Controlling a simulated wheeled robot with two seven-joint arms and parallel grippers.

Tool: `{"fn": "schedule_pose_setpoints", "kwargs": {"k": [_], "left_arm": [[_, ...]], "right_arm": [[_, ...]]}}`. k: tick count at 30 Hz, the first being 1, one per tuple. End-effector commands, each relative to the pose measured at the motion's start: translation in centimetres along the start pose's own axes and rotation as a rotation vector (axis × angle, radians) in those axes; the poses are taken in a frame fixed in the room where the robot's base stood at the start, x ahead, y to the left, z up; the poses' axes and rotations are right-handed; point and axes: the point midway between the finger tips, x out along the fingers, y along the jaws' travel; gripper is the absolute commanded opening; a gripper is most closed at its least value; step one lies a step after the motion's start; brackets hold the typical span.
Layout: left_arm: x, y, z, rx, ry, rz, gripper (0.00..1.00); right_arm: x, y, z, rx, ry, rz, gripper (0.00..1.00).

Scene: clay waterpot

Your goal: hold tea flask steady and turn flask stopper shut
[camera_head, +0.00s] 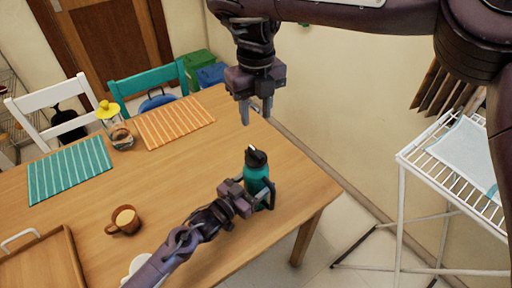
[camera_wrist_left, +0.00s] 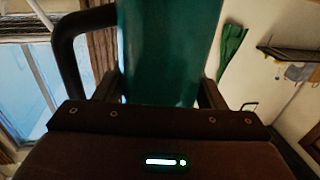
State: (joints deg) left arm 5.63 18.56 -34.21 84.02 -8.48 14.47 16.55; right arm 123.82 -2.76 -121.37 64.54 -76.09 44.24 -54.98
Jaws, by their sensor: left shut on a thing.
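The teal tea flask (camera_head: 257,176) stands upright near the right edge of the wooden table. Its dark stopper (camera_head: 256,157) with a small light mark sits on top; whether it is tight, I cannot tell. My left gripper (camera_head: 258,199) is shut around the flask's body from the left. In the left wrist view the teal body (camera_wrist_left: 170,50) fills the space between the fingers, with a black handle loop (camera_wrist_left: 68,60) at left. My right gripper (camera_head: 257,112) hangs above and beyond the flask, fingers pointing down, apart and empty, clear of the stopper.
A brown cup (camera_head: 124,220) and a wooden tray (camera_head: 70,262) are at the table's left front. A glass jar with a yellow lid (camera_head: 108,112) stands between a teal striped mat (camera_head: 70,170) and an orange one (camera_head: 175,122). A white rack (camera_head: 450,175) stands right.

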Motion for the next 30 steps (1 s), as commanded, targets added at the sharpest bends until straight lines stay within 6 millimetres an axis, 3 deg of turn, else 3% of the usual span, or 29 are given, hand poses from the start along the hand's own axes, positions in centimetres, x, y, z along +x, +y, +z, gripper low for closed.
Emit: {"fn": "schedule_pose_setpoints", "kwargs": {"k": [8,21,30], "left_arm": [[0.0,0.0,0.1,0.000,-0.001,0.000,0.26],[0.0,0.0,0.1,0.000,-0.001,0.000,0.26],[0.0,0.0,0.0,0.000,-0.001,0.000,0.26]], "right_arm": [[0.7,0.0,0.0,-0.136,0.003,0.001,0.37],[8.8,0.0,-0.1,-0.136,0.004,0.001,0.37],[11.8,0.0,-0.1,-0.135,0.002,0.000,0.37]]}}
